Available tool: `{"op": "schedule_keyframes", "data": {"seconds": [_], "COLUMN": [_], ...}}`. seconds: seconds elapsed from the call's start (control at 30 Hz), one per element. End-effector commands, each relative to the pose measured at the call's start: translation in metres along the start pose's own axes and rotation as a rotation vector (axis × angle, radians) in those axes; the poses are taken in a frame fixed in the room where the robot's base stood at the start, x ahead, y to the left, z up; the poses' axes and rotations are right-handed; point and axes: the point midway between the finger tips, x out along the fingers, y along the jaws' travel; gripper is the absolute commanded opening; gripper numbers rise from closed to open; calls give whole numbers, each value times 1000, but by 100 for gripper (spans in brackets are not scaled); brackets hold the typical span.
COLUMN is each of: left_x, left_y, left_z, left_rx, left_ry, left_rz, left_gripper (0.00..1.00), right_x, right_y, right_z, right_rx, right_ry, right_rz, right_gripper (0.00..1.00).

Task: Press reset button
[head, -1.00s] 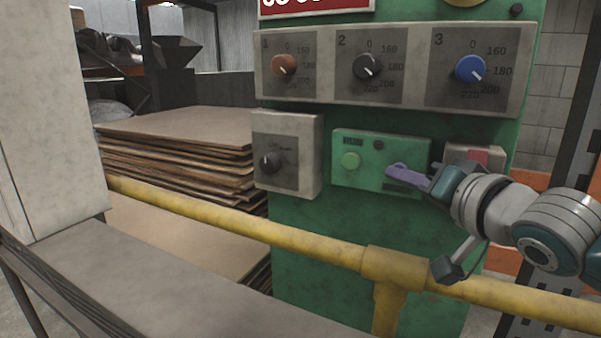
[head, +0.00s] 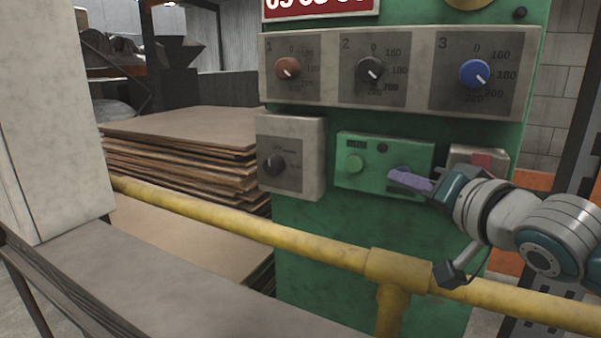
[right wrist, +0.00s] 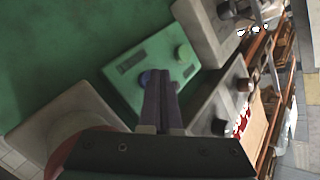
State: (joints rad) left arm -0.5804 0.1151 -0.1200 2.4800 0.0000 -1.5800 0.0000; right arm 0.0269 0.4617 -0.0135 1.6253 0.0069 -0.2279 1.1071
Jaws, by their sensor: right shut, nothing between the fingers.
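A green control box (head: 385,182) is on the front of the green machine. It has a round green button (head: 355,164) at its left and a small dark knob (head: 382,147) at top middle. My right gripper (head: 392,176) is shut and empty, its purple fingers in front of the box's right half. In the right wrist view, its fingertips (right wrist: 160,74) are close to a blue button (right wrist: 145,78), which they partly cover; I cannot tell whether they touch it. The green button also shows there (right wrist: 183,53). No reset label is readable. My left gripper is not in view.
A grey box with a red part (head: 482,160) is right of the green box, partly behind my right arm. A grey switch box (head: 291,157) is left. A three-dial panel (head: 420,70) is above. A yellow rail (head: 230,226) crosses in front.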

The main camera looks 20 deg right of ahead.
Motion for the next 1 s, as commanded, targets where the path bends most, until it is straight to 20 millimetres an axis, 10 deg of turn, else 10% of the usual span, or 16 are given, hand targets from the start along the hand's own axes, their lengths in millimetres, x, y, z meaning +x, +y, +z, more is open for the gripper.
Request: {"op": "schedule_keyframes", "data": {"seconds": [1.0], "left_x": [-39], "left_y": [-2], "left_z": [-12], "left_rx": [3], "left_ry": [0], "left_rz": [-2], "left_gripper": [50], "right_x": [-43], "right_y": [-26], "right_z": [30], "right_rx": [-3], "right_ry": [-1], "right_rz": [16], "right_gripper": [0]}}
